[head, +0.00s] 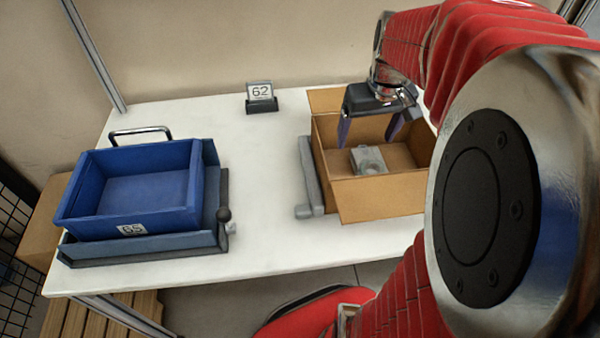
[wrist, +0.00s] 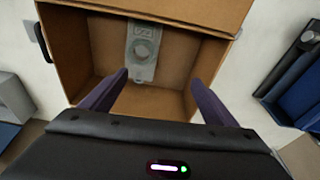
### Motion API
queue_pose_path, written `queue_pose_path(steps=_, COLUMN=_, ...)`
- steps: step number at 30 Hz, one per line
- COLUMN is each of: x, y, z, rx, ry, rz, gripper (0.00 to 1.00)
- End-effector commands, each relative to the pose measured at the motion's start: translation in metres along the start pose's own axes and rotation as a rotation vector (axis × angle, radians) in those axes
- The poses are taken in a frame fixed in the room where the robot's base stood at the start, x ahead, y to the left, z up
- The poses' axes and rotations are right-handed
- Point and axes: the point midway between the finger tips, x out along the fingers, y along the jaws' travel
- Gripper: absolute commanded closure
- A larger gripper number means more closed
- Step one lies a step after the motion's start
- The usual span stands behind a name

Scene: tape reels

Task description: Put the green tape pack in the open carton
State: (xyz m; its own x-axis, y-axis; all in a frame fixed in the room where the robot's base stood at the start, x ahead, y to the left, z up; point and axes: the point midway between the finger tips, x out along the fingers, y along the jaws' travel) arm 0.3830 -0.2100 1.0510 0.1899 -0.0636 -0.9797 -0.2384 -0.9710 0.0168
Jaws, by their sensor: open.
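The open carton (head: 385,198) is brown cardboard with raised flaps and stands on the right of the white table. A pale grey-green tape pack (head: 369,160) with a round hole lies inside it, apparently on its floor. In the wrist view the pack (wrist: 143,52) lies near the carton's far wall, with the carton (wrist: 105,45) around it. My gripper (head: 368,137) is over the carton, its purple fingers spread wide and pointing down. In the wrist view my gripper (wrist: 158,78) is open with nothing between the fingers, apart from the pack.
A blue bin (head: 143,190) labelled 65 sits in a blue-grey holder at the left of the table. A sign (head: 261,92) reading 62 stands at the back. A grey bar (head: 309,175) lies along the carton's left side. The table middle is clear.

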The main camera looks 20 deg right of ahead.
Motion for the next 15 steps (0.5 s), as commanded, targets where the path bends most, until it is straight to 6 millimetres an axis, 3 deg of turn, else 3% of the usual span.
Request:
queue_pose_path(steps=1, x=-0.008, y=-0.017, z=0.004, rx=-0.021, ry=0.020, rz=0.001, gripper=0.19)
queue_pose_path(steps=6, x=-0.027, y=-0.063, z=0.021, rx=-0.069, ry=0.076, rz=-0.002, gripper=0.19)
queue_pose_path(steps=15, x=-0.051, y=-0.130, z=0.064, rx=-0.146, ry=0.179, rz=-0.031, gripper=0.19)
